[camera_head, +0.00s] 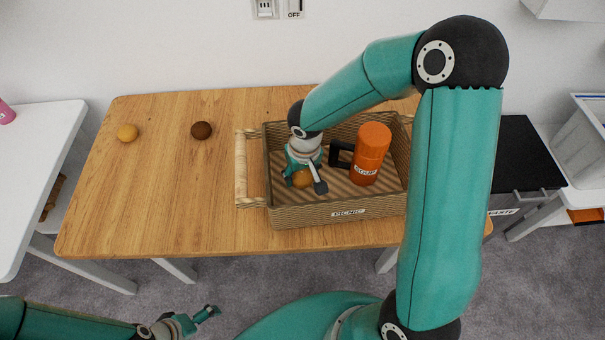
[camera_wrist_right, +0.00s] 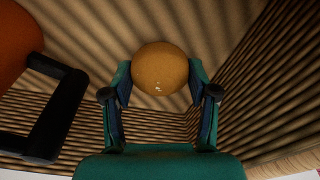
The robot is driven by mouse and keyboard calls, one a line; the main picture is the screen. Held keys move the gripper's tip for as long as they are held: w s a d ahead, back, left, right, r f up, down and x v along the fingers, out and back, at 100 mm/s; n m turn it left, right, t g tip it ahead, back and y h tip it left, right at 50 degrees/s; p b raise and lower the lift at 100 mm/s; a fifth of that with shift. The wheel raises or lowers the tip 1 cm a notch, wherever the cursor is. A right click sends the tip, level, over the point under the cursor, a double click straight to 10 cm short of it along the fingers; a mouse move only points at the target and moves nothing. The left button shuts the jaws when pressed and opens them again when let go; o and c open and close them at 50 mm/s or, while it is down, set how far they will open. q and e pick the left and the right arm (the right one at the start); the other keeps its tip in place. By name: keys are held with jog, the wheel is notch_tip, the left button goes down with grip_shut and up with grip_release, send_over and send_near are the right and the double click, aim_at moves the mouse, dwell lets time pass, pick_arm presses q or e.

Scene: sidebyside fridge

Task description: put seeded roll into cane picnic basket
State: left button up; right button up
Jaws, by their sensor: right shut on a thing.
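The cane picnic basket (camera_head: 300,215) stands on the wooden table, its front marked PICNIC. My right gripper (camera_head: 304,180) reaches down inside its left part. It is shut on a round golden-brown roll (camera_head: 303,178), which also shows between the fingers in the right wrist view (camera_wrist_right: 160,70). I cannot tell for certain whether the roll touches the basket floor. Small pale specks on it may be seeds. My left gripper (camera_head: 207,314) is low at the bottom left, away from the table; its finger opening is too small to judge.
An orange soup flask (camera_head: 370,153) with a black handle stands in the basket, right of my right gripper. A yellowish roll (camera_head: 127,133) and a dark brown roll (camera_head: 201,130) lie on the table (camera_head: 170,200) at the left. The front left of the table is clear.

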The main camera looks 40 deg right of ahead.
jog(key=shift+f, duration=0.5)
jog(key=shift+s, duration=0.1)
jog(key=o, duration=1.1)
jog(key=shift+o, duration=0.2)
